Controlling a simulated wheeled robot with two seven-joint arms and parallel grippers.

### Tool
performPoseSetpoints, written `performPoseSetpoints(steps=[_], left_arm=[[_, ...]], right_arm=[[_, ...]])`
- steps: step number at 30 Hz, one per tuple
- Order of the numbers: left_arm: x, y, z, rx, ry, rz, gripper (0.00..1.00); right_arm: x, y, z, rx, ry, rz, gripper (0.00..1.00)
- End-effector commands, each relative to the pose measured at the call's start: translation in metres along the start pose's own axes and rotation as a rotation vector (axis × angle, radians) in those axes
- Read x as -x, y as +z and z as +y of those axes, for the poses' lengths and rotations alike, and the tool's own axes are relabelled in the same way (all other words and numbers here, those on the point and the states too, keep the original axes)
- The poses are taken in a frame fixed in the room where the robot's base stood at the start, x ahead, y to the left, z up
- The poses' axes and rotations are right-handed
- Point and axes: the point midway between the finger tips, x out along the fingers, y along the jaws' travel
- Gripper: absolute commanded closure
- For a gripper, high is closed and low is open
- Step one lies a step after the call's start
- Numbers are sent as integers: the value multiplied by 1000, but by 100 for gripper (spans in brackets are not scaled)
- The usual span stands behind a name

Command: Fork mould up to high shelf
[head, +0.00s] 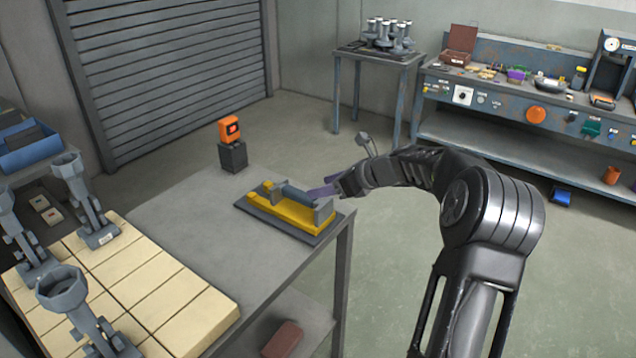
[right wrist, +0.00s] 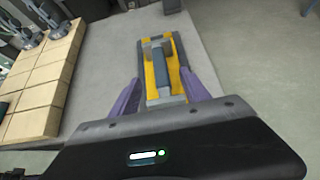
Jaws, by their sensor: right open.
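A yellow and grey fixture (head: 288,213) with a dark grey bar lying along it sits on a flat dark base near the right edge of the grey table. It looks like the mould, but I cannot be sure. My right gripper (head: 322,193) is at the fixture's right end, with its purple fingers apart. In the right wrist view, the fixture (right wrist: 151,75) lies ahead and between the open fingers (right wrist: 163,92). No grip on it shows. I see no clear high shelf. My left gripper is out of view.
An orange device (head: 229,130) stands on a dark block at the table's back. Cream blocks (head: 150,285) and grey metal fork-like pieces (head: 85,205) fill the left side. A reddish brick (head: 283,339) lies below the tabletop. The table's middle (head: 180,220) is clear.

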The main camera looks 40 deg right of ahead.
Motion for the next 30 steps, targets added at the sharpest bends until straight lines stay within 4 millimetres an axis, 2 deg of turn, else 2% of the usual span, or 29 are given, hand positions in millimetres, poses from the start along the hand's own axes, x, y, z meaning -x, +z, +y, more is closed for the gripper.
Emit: performPoseSetpoints(steps=[8, 14, 30], left_arm=[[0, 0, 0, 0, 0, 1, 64], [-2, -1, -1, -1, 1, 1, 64], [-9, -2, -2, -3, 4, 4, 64]], right_arm=[[-2, -1, 1, 2, 1, 1, 45], [-12, -2, 1, 3, 2, 2, 45], [-66, -1, 2, 3, 4, 2, 45]])
